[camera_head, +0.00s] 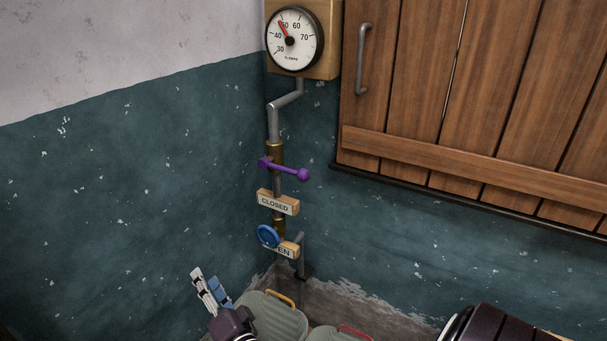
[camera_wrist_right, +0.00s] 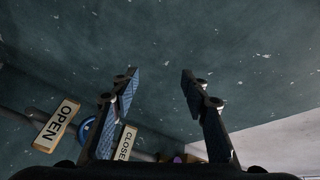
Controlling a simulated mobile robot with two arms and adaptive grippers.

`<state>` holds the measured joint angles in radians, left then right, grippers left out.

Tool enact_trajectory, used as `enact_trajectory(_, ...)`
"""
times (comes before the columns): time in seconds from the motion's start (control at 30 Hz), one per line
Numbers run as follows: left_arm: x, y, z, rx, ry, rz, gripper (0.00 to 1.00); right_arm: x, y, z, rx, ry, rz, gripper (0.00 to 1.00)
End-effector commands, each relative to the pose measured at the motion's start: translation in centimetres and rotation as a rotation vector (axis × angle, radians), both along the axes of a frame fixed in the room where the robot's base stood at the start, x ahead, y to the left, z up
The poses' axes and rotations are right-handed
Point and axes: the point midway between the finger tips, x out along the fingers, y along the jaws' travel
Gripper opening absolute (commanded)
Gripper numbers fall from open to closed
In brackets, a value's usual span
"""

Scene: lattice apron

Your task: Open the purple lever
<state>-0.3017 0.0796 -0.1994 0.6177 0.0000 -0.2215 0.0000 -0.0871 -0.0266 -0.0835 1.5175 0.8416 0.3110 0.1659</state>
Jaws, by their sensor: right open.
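The purple lever (camera_head: 287,170) is mounted on a brass fitting (camera_head: 275,154) of the vertical pipe in the corner. Its arm points right, nearly level and sloping slightly down, with a ball at the end. A sign reading CLOSED (camera_head: 277,202) sits just below it. My right gripper (camera_head: 206,275) is low and to the left of the lever, apart from it. In the right wrist view its fingers (camera_wrist_right: 158,76) are spread with nothing between them. A small purple patch (camera_wrist_right: 184,157) shows at the bottom there, mostly hidden. My left gripper is not in view.
A blue handwheel (camera_head: 267,236) partly covers the OPEN sign (camera_head: 288,249) below the lever. A dial gauge (camera_head: 294,40) tops the pipe. Wooden shutters (camera_head: 480,80) are on the right wall. Ribbed lidded containers (camera_head: 275,318) stand below. The left wall (camera_head: 120,190) is bare.

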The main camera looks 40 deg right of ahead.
Motion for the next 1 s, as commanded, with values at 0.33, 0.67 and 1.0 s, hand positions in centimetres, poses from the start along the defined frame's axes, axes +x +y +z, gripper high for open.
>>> enact_trajectory(0.33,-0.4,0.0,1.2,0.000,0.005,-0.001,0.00,-5.1,-16.8,21.6,0.833,-0.713,-0.567,0.42)
enact_trajectory(0.67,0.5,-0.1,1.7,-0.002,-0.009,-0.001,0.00,-8.8,-20.7,21.9,1.215,-0.880,-0.774,0.42)
enact_trajectory(1.0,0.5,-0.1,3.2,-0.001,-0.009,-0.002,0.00,-7.0,-25.3,22.0,1.218,-0.882,-0.780,0.42)
